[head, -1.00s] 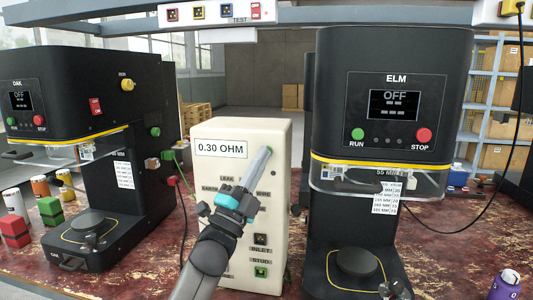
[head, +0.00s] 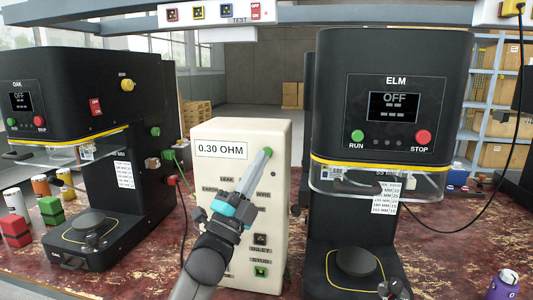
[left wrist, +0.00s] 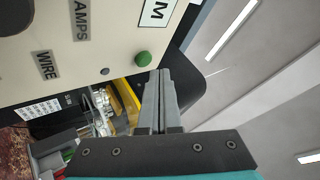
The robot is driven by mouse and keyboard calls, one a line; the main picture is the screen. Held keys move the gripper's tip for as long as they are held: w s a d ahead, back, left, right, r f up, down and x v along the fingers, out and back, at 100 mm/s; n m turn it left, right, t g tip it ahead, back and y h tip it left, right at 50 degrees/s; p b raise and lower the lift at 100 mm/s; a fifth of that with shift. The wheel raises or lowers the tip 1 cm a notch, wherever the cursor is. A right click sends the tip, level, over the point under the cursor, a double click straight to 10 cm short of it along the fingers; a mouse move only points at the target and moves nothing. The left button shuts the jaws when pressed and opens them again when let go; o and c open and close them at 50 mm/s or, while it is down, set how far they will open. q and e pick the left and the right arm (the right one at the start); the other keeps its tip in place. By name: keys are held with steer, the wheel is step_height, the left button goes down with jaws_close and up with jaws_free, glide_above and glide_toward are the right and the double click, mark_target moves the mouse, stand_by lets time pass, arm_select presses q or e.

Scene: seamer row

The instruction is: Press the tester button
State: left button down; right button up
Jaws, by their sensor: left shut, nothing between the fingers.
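The tester is a cream box (head: 215,180) with a "0.30 OHM" label, standing on the bench between the two black machines. Its green button shows at the upper right of its front, partly behind my fingertips in the head view; it is clear in the left wrist view (left wrist: 143,58). My left gripper (head: 266,153) is shut and empty, its fingers slanting up to the button. In the left wrist view the fingertips (left wrist: 159,73) are close beside the button; I cannot tell whether they touch. My right gripper is not in view.
The OAK machine (head: 70,95) stands left and the ELM machine (head: 392,60) right, its display reading OFF. Red and green blocks (head: 16,230) and cans (head: 40,186) stand far left. A purple can (head: 503,286) is at lower right.

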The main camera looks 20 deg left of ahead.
arm_select(q)
steer(key=shift+s+d+p, duration=0.2)
steer(key=shift+s+p, duration=0.05)
steer(key=shift+s, duration=0.55)
steer(key=shift+s+d+p, duration=0.2)
steer(key=shift+s+p, duration=0.1)
steer(key=shift+s, duration=0.45)
steer(key=shift+s+d+p, duration=0.2)
steer(key=shift+s+p, duration=0.05)
steer(key=shift+s, duration=0.55)
steer(key=shift+f, duration=0.1)
